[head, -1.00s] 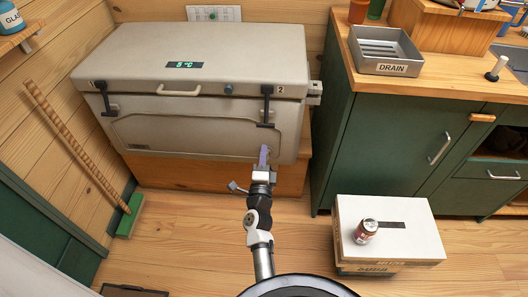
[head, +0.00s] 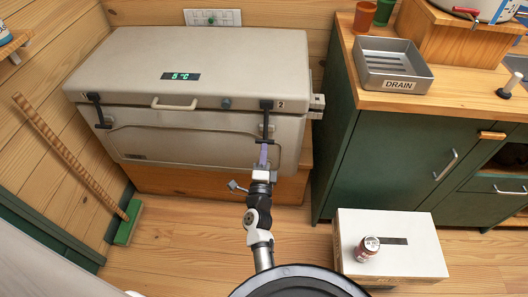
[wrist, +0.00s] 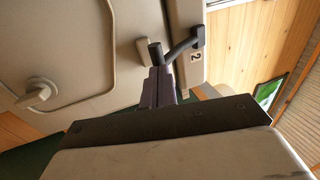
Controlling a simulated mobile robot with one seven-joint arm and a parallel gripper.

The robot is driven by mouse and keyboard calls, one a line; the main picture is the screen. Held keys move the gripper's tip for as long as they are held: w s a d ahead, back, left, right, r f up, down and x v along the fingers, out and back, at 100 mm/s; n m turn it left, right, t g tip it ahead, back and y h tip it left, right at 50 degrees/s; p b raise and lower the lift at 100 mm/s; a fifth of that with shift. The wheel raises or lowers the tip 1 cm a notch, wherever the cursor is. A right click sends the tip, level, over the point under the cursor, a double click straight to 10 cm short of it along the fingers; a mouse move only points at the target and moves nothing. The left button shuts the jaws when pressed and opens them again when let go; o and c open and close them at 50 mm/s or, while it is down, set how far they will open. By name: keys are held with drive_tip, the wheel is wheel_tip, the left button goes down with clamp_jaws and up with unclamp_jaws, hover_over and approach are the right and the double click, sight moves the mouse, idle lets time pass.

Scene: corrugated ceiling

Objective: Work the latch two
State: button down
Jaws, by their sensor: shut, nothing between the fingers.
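Latch two is a black latch (head: 267,122) at the front right of a beige cooler (head: 200,68), beside the number 2 on the lid. Its bar hangs down over the cooler's front to a crosswise lower end. My gripper (head: 264,148) is shut and empty, its purplish fingers just below that lower end. In the wrist view, the latch (wrist: 182,49) stands out from the cooler just past the fingertips (wrist: 160,75). The fingers overlap its near end there; I cannot tell whether they touch it.
Another black latch (head: 98,110) is at the cooler's left, with a pale handle (head: 175,105) between. A green cabinet (head: 410,155) stands to the right. A white box (head: 400,255) with a can (head: 367,249) is on the floor, and a broom (head: 75,160) leans left.

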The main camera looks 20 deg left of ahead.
drive_tip(key=shift+t, duration=0.7)
drive_tip(key=w+f+b, duration=0.1)
drive_tip(key=w+b, duration=0.1)
drive_tip(key=b, duration=0.3)
drive_tip(key=w+a+f+b, duration=0.1)
drive_tip(key=w+f+b, duration=0.1)
drive_tip(key=b, duration=0.3)
drive_tip(key=shift+a, duration=0.1)
